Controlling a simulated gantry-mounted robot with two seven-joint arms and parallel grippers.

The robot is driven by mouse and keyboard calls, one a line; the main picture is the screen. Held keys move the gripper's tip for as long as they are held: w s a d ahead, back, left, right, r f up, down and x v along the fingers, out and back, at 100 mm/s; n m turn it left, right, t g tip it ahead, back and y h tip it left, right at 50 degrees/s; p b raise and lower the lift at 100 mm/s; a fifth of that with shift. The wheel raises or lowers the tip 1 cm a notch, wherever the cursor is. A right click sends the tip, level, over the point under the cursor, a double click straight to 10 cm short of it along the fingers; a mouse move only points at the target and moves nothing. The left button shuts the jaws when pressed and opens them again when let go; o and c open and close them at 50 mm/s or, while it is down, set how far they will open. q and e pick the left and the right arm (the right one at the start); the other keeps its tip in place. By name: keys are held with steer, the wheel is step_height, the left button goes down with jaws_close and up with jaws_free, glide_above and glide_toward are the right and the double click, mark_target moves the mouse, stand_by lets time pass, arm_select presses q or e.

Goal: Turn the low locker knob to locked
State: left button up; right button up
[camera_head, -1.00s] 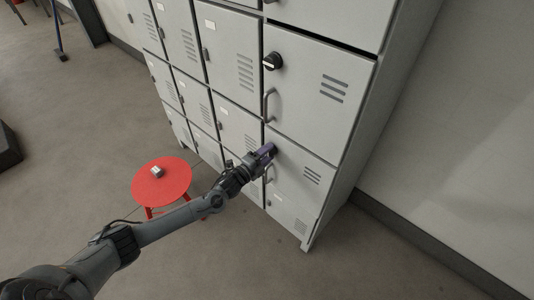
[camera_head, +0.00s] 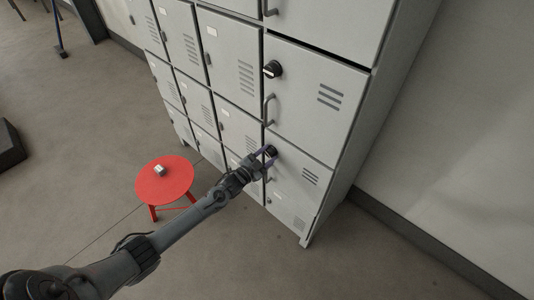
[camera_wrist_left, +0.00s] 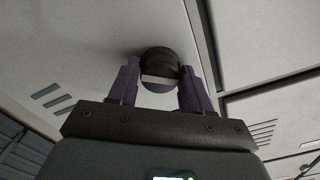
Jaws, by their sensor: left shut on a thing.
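The low locker knob (camera_head: 271,151) is a round black knob on the lower right locker door (camera_head: 298,185). My left gripper (camera_head: 267,156) reaches it from the lower left. In the left wrist view the gripper's two purple fingers (camera_wrist_left: 159,88) are shut on the low knob (camera_wrist_left: 160,65), one on each side. A pale bar on the knob runs roughly level between the fingertips in that view. In the head view the fingers partly hide the knob, so its mark is too small to read. My right gripper is not in view.
A second black knob (camera_head: 272,69) and a bar handle (camera_head: 268,109) are on the door above. A red stool (camera_head: 165,190) with a small pale object (camera_head: 159,169) on it stands left of my arm. A wall (camera_head: 450,150) is at the right.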

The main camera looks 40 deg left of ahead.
arm_select(q)
steer(key=n+p, duration=0.1)
steer(key=n, duration=0.3)
steer(key=shift+n+p, duration=0.45)
steer(key=shift+n, duration=0.85)
steer(key=o, duration=1.1)
steer(key=shift+c, duration=0.2)
steer(key=shift+s, duration=0.1)
